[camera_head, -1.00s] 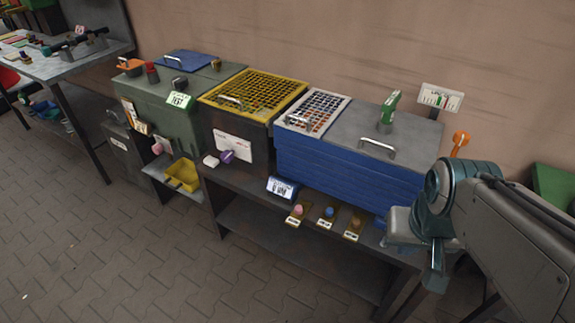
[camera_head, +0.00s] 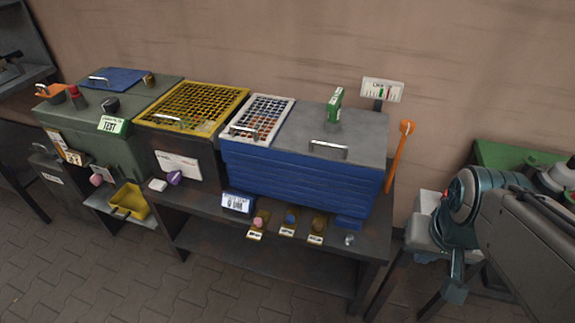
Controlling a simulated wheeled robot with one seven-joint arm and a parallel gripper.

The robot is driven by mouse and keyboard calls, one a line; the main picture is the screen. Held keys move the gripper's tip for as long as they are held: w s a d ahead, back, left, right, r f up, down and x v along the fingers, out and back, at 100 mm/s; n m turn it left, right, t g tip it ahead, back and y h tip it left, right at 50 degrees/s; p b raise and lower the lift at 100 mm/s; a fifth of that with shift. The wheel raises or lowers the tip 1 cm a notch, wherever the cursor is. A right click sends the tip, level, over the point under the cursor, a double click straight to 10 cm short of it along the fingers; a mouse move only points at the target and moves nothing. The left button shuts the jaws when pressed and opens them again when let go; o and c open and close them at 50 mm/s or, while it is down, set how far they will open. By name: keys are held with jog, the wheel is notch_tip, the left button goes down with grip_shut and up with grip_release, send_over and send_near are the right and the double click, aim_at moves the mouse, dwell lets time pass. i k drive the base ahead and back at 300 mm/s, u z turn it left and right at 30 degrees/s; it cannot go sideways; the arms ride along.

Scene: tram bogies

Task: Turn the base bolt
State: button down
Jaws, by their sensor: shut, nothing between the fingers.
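I cannot say for certain which part is the base bolt. A small silver bolt-like piece (camera_head: 349,239) sits at the right end of the bench ledge, by the foot of the blue ribbed box (camera_head: 290,178); it is too small to read clearly. My gripper (camera_head: 455,291) hangs pointing down at the lower right, shut and empty. It is to the right of the bench and apart from the silver piece.
An orange lever (camera_head: 398,158) stands at the blue box's right side. Several labelled knobs, a small display (camera_head: 237,203) and a yellow tray (camera_head: 130,201) line the bench front. A green-topped unit (camera_head: 510,156) stands behind my arm. Paved floor (camera_head: 120,275) lies open in front.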

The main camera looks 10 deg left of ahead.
aim_at(349, 240)
jog(key=z, duration=0.15)
jog(key=k, duration=1.05)
jog(key=u, duration=1)
